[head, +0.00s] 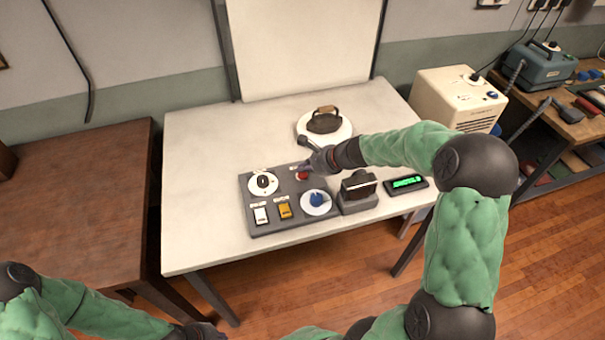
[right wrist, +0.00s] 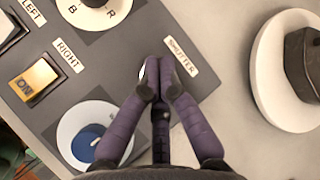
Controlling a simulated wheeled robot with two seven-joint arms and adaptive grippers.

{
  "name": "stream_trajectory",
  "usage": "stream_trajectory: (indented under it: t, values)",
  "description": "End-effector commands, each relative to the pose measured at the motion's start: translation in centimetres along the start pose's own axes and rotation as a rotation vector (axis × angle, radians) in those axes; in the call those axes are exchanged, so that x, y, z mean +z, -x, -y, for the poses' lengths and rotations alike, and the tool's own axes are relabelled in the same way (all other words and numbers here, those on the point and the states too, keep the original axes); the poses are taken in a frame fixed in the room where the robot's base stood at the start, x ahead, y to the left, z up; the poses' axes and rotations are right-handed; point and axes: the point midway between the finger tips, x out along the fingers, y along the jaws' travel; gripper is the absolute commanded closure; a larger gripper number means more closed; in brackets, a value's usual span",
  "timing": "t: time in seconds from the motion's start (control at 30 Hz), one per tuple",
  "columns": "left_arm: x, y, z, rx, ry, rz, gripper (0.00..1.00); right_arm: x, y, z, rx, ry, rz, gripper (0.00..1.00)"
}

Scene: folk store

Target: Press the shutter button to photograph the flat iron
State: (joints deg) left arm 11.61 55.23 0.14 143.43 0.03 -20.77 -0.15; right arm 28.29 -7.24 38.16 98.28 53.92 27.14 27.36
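The control panel (head: 283,228) lies on the white table and carries a red shutter button (head: 303,175). My right gripper (head: 302,167) is over that button, pointing down. In the right wrist view its fingertips (right wrist: 160,66) are together beside the "SHUTTER" label (right wrist: 182,57) and hide the button. I cannot tell whether they touch it or press it. The flat iron (head: 324,122), dark with a brown handle, stands on a round white plate (head: 343,134) behind the panel. My left gripper (head: 203,332) is at the bottom edge, partly cut off.
The panel also has a black-knob dial (head: 263,183), a blue-knob dial (head: 317,202), a white switch (head: 261,215) and a yellow switch (head: 285,211). A dark block (head: 358,190) and a green display (head: 407,182) stand right of it. The table's left part is clear.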

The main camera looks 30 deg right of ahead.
Motion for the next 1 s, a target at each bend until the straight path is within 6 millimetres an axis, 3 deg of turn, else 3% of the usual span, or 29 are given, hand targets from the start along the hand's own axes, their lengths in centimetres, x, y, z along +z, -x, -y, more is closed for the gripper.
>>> stream_trajectory:
  t: [0.53, 1.0]
  values:
    - [0.1, 3.9, -1.4, 0.0, 0.0, 0.0, 1.0, 2.4, 3.3, 2.4, -0.001, 0.0, 0.0, 1.0]
    - [0.1, 3.9, -1.4, 0.0, 0.0, 0.0, 1.0, 2.4, 3.3, 2.4, 0.0, 0.0, 0.0, 1.0]
